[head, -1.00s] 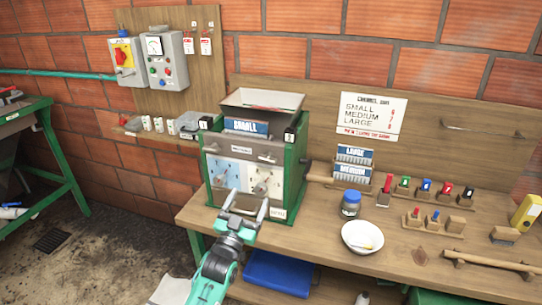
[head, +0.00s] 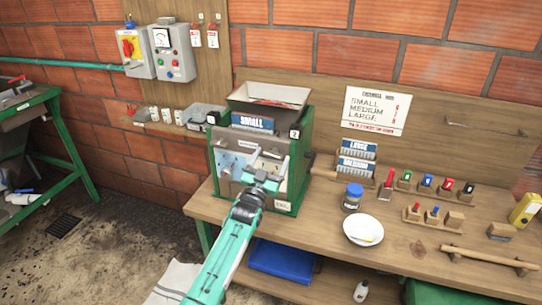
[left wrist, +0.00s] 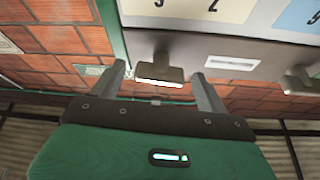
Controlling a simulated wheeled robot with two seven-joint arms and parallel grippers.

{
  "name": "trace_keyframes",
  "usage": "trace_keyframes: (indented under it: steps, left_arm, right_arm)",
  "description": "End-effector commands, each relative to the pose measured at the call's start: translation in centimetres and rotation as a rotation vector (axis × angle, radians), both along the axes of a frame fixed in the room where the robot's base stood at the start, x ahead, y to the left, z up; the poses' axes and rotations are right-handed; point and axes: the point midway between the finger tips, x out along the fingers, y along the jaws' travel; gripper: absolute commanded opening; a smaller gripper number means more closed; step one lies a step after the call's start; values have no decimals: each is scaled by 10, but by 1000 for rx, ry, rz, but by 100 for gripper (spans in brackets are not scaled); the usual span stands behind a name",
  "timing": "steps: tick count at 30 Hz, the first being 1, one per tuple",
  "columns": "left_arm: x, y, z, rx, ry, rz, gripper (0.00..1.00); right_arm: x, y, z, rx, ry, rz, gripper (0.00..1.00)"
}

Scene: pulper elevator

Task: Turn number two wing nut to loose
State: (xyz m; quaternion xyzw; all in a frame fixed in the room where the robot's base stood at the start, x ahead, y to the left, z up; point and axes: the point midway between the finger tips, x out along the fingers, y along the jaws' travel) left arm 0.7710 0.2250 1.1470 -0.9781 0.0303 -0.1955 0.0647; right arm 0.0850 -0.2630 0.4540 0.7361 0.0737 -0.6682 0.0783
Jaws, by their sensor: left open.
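The green and grey machine (head: 303,160) stands on the bench, with a blue SMALL plate and two numbered dial panels on its front. My left gripper (head: 265,178) is in front of the right-hand panel and hides much of it. In the left wrist view my left gripper (left wrist: 162,88) is open, and a grey wing nut (left wrist: 158,72) with a bright end shows between its fingers. Both fingers look apart from it. A second wing nut (left wrist: 297,80) shows at the right edge. The tag 2 (head: 294,134) is at the machine's upper right. My right gripper is out of view.
A wooden handle juts from the machine's right side. A jar (head: 352,197) and a white bowl (head: 363,230) stand to the right on the bench (head: 420,245). LARGE and MEDIUM plates (head: 358,160) stand behind. A control box (head: 171,52) hangs at left.

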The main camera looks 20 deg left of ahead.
Motion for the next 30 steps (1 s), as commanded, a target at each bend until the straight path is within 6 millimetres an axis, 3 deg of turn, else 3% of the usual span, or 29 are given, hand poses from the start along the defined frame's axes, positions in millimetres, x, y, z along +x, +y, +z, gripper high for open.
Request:
trace_keyframes:
  steps: [11,18,30]
  left_arm:
    - [5,0,2,0,0,0,76]
    - [5,0,2,0,0,0,32]
    - [4,-1,1,-138,5,0,32]
  right_arm:
    - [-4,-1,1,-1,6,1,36]
    - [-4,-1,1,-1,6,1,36]
    - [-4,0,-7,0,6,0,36]
